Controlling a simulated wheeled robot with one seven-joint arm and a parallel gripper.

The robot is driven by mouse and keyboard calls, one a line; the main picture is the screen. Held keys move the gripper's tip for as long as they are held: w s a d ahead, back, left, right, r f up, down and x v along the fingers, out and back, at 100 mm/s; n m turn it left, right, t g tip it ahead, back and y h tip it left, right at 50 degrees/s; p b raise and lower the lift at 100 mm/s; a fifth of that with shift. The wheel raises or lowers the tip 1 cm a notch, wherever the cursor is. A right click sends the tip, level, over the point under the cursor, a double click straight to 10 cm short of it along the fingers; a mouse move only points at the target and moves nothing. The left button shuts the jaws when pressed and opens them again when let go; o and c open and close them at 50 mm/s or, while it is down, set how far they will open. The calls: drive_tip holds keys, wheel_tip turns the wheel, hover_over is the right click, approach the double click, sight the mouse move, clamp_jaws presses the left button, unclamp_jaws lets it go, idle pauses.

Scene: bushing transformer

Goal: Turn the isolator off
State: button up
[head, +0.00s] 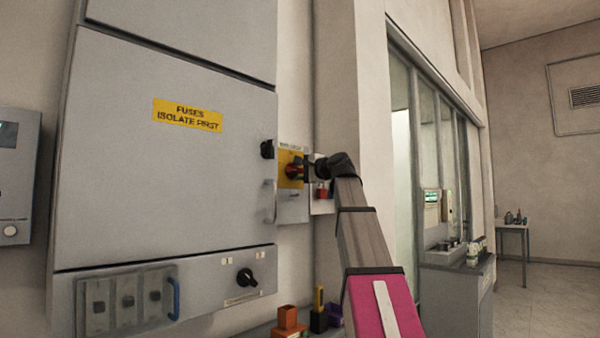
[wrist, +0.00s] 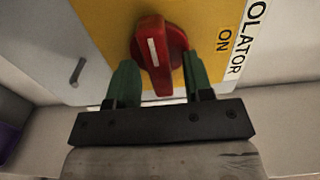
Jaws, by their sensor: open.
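The isolator is a red rotary handle (head: 294,169) on a yellow plate (head: 285,157), on a small box to the right of the large grey cabinet. In the wrist view the red handle (wrist: 158,55) carries a white stripe and stands close to upright in the picture. "ON" and "OLATOR" are printed to its right. My gripper (wrist: 163,85) is open, with one green finger on each side of the handle's lower part. A gap shows at the left; whether the right finger touches the handle I cannot tell. In the head view my gripper (head: 311,168) reaches the handle from the right.
The grey cabinet (head: 160,170) has a yellow "FUSES ISOLATE FIRST" label (head: 187,114), a black knob (head: 267,149) and a lower black rotary switch (head: 246,277). Windows and a counter (head: 455,290) are at right.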

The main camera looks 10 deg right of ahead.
drive_tip(key=v, duration=1)
drive_tip(key=shift+s+d, duration=0.2)
drive_tip(key=shift+s, duration=0.1)
